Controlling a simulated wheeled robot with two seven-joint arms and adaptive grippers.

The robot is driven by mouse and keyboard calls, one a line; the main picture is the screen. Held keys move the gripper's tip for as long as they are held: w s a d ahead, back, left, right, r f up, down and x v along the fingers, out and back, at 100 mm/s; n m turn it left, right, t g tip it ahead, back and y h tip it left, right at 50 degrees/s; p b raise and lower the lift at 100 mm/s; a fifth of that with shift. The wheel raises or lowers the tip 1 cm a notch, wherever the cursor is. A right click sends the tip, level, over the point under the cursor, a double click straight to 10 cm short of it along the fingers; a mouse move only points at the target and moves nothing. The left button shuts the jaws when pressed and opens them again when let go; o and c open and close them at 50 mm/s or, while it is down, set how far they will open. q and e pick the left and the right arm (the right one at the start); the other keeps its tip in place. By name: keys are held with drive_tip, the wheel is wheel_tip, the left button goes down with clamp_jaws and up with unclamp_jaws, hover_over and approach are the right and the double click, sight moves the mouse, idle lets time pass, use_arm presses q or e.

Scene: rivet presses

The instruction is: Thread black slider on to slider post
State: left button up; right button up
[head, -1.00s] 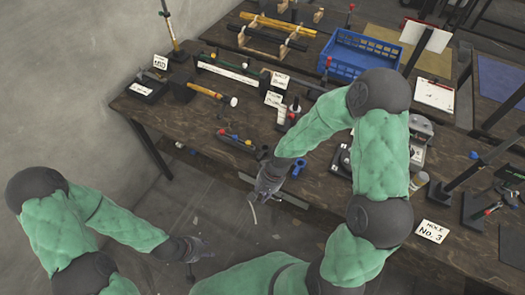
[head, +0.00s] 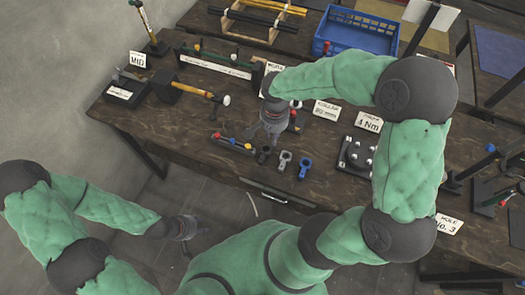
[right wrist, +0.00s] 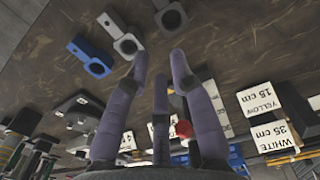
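The black slider (head: 264,154), a dark ring with a square tab, lies on the dark wooden table near its front edge. It also shows at the top of the right wrist view (right wrist: 170,17). A grey slider (head: 284,160) and a blue slider (head: 304,167) lie to its right in the head view. My right gripper (head: 270,138) is open and empty above the table, just beyond the black slider; its fingers spread in the right wrist view (right wrist: 160,55). A red-topped piece (right wrist: 183,128) lies past the fingers; I cannot tell whether it is the slider post. My left gripper (head: 195,236) is open and empty, below the table's front edge.
Bare wood lies around the sliders.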

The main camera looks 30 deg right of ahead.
sight(271, 154)
wheel_tip(271, 154, down, 4)
drive_tip(key=shift+w+r+b, duration=0.1)
drive_tip(key=shift+w+b, duration=0.05)
drive_tip(key=shift+b, duration=0.25)
drive_tip(key=shift+a+f+b, duration=0.2)
drive_tip(key=shift+f+b, duration=0.8)
drive_tip(key=shift+f, duration=1.7)
clamp_jaws()
